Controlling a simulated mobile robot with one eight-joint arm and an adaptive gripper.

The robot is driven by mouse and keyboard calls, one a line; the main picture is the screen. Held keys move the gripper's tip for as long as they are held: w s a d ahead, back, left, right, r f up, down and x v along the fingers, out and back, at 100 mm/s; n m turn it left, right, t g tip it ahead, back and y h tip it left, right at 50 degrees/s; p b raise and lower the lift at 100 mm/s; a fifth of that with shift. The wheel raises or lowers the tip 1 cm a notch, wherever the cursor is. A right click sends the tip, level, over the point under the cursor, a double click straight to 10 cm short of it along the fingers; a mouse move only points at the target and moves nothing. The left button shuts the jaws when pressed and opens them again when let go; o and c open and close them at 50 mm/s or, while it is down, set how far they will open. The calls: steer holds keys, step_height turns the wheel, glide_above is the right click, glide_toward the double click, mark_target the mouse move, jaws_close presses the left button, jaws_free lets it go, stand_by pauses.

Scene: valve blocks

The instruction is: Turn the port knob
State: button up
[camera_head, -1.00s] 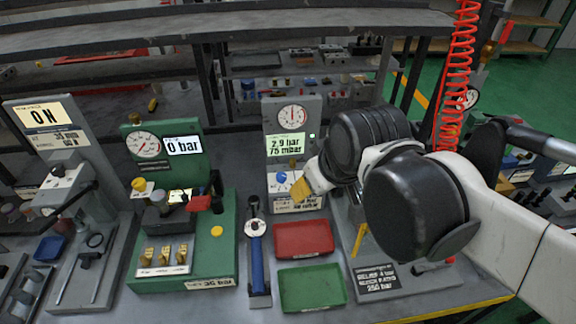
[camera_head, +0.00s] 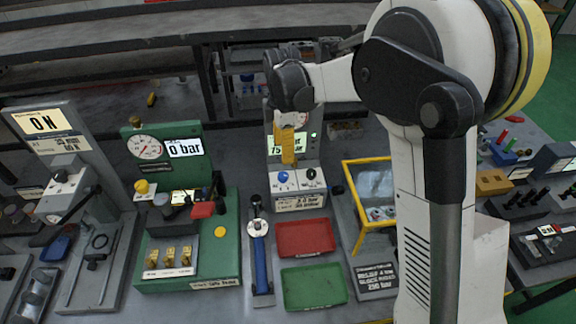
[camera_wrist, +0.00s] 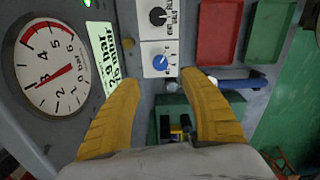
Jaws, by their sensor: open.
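A grey unit with a lower knob panel (camera_head: 300,198) stands at the back centre in the head view. It carries a blue knob (camera_head: 283,176) and, to its right, a black knob (camera_head: 310,173); I cannot tell which is the port knob. In the wrist view the blue knob (camera_wrist: 160,60) lies ahead of and between the finger tips, with the black knob (camera_wrist: 157,16) beyond it. My gripper (camera_head: 288,158) has yellow fingers pointing down, just above the blue knob. The fingers (camera_wrist: 160,80) are apart and empty. No contact with a knob shows.
A round gauge (camera_wrist: 52,75) and a display (camera_wrist: 103,60) are beside the fingers. A red tray (camera_head: 304,238) and a green tray (camera_head: 313,286) lie in front. A green gauge unit (camera_head: 180,245) stands left, and a yellow-framed guard (camera_head: 365,162) right, close to my arm.

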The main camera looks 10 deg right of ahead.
mark_target(284, 175)
step_height(284, 175, down, 11)
steer(key=b, duration=0.3)
steer(key=shift+r, duration=0.1)
jaws_close()
